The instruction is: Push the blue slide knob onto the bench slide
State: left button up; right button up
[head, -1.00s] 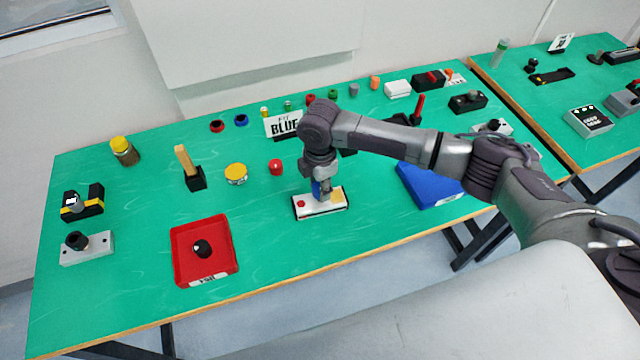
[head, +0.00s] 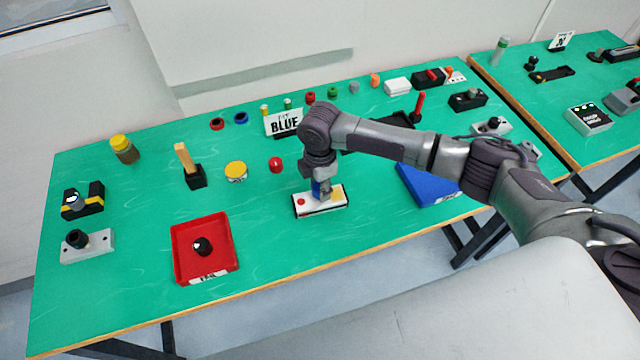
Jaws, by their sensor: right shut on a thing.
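The bench slide appears to be the white block (head: 308,208) with a red spot at its left end and a yellow patch at its right end, near the middle of the green table. My right gripper (head: 322,192) points down over the middle of this block and is shut on the blue slide knob (head: 316,188). Only a small blue part of the knob shows; the fingers hide the rest. I cannot tell whether the knob touches the block or how far it sits on it. My left gripper is out of view.
A red tray (head: 182,262) with a black knob (head: 202,246) stands front left, a blue tray (head: 420,192) to the right. A "FIT BLUE" sign (head: 284,124) and a red knob (head: 275,165) stand behind the block. The table in front of the block is clear.

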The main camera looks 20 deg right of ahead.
jog(key=shift+f+b, duration=0.3)
jog(key=shift+f, duration=0.6)
jog(key=o, duration=1.1)
jog(key=shift+c, duration=0.2)
jog(key=shift+r, duration=0.15)
notch_tip(320, 180, up, 12)
jog(key=shift+f, duration=0.15)
